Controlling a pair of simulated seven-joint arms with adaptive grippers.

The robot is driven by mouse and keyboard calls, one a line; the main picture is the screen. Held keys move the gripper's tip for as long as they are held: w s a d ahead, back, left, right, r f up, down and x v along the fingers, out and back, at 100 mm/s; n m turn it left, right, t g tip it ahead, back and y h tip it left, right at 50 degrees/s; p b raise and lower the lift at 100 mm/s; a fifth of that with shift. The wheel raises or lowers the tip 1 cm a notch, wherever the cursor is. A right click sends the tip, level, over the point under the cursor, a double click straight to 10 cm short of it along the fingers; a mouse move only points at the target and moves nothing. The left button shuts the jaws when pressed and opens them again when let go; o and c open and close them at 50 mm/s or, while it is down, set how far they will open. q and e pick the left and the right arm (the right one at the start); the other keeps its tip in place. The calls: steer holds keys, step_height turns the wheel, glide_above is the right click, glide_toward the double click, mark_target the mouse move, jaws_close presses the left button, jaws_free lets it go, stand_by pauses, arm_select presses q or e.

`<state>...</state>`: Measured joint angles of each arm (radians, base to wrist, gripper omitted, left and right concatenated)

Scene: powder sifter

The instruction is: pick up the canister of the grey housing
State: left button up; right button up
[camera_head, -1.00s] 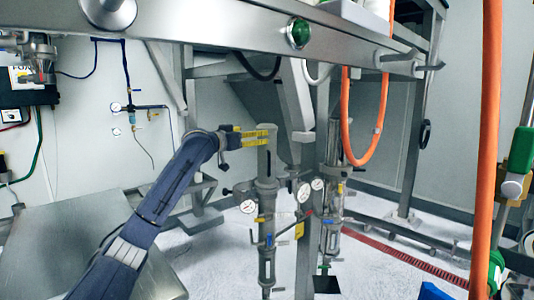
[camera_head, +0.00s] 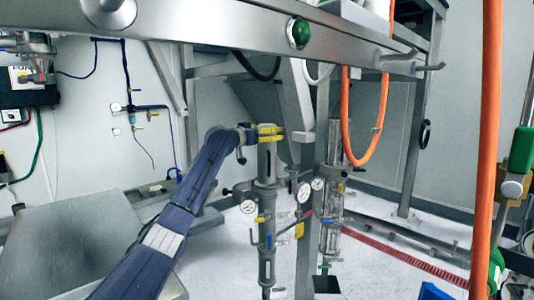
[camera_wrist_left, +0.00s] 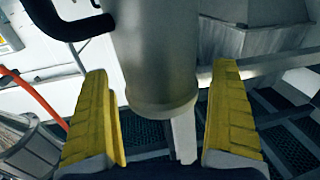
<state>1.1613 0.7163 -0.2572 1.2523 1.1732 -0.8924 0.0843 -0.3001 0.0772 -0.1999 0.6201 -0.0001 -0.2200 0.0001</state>
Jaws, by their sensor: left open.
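The grey housing's canister (camera_head: 267,162) is an upright grey cylinder on the left of two filter units, above gauges and valves. My left gripper (camera_head: 270,132) is at its upper end, with yellow fingers reaching across it. In the left wrist view the canister (camera_wrist_left: 158,45) lies between the two open yellow fingers (camera_wrist_left: 160,85), with visible gaps on both sides. Its rounded rim shows there. I cannot tell in the head view how far the fingers wrap around it. My right gripper is not in view.
A clear-walled unit (camera_head: 334,150) stands just right of the grey one, with a metal post (camera_head: 307,245) between them. An orange hose (camera_head: 346,120) hangs to the right. A metal beam (camera_head: 240,30) crosses above. A steel table (camera_head: 60,245) is at lower left.

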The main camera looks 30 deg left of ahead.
arm_select(q)
steer(key=shift+w, duration=0.2)
steer(key=c, duration=1.7)
steer(key=shift+o, duration=0.2)
steer(key=shift+r, duration=0.1)
